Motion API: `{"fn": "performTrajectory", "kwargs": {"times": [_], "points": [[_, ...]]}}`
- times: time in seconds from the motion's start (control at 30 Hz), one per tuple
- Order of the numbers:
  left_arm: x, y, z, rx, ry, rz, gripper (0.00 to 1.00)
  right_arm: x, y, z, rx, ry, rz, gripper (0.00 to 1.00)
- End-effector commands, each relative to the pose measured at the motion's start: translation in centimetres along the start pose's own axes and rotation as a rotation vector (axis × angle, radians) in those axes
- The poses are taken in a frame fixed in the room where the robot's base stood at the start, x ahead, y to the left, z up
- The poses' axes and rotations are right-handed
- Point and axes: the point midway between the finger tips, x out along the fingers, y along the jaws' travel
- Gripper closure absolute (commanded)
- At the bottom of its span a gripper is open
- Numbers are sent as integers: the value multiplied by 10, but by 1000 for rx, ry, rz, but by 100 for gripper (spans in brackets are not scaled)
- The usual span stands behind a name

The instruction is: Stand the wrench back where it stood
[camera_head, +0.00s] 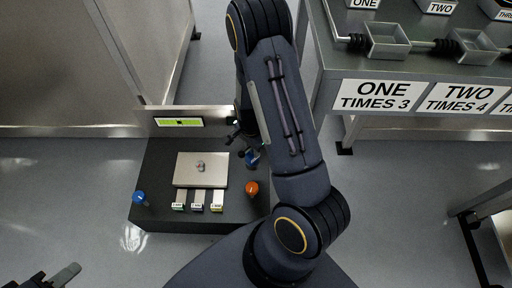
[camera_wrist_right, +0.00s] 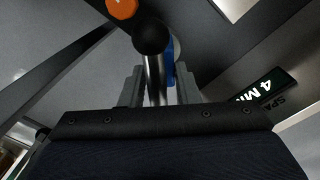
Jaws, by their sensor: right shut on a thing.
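The wrench appears to be the bright metal shaft (camera_wrist_right: 156,78) with a round black end in the right wrist view. My right gripper (camera_wrist_right: 158,88) is shut on this shaft, with a grey finger on either side. In the head view my right gripper (camera_head: 240,135) is small and partly hidden by my arm, at the right rear of the dark bench (camera_head: 165,155). A blue part (camera_wrist_right: 171,70) shows just behind the shaft; I cannot tell whether they touch. My left gripper (camera_head: 62,277) is at the bottom left, partly cut off, away from the bench.
The bench holds a silver plate (camera_head: 201,170), several labelled tags, a blue knob (camera_head: 140,197) and an orange knob (camera_head: 251,188). A lit green display (camera_head: 180,122) stands behind. A "4 MM" sign (camera_wrist_right: 265,90) shows at right. A labelled table (camera_head: 430,75) stands at upper right.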

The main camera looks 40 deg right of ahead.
Motion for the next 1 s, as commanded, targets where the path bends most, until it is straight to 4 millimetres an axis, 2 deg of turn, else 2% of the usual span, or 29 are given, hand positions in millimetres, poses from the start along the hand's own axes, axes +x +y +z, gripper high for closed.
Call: {"fn": "performTrajectory", "kwargs": {"times": [0.03, 0.2, 0.4, 0.7, 0.9, 1.0], "points": [[7, -3, 3, 0, 0, 0, 64, 10, -10, -10, 4, 1, -2, 100], [18, -8, 9, 0, 0, 0, 64, 27, -37, -37, 5, 1, 0, 100], [29, -13, 15, 0, 0, 0, 64, 58, -57, -55, 4, 0, 1, 100], [34, -16, 17, 0, 0, 0, 64, 72, -68, -64, 4, 0, 0, 100], [43, -20, 22, 0, 0, 0, 64, 100, -72, -68, 3, 0, 3, 100], [44, -20, 22, 0, 0, 0, 64, 107, -72, -67, 3, 1, 0, 100]]}}
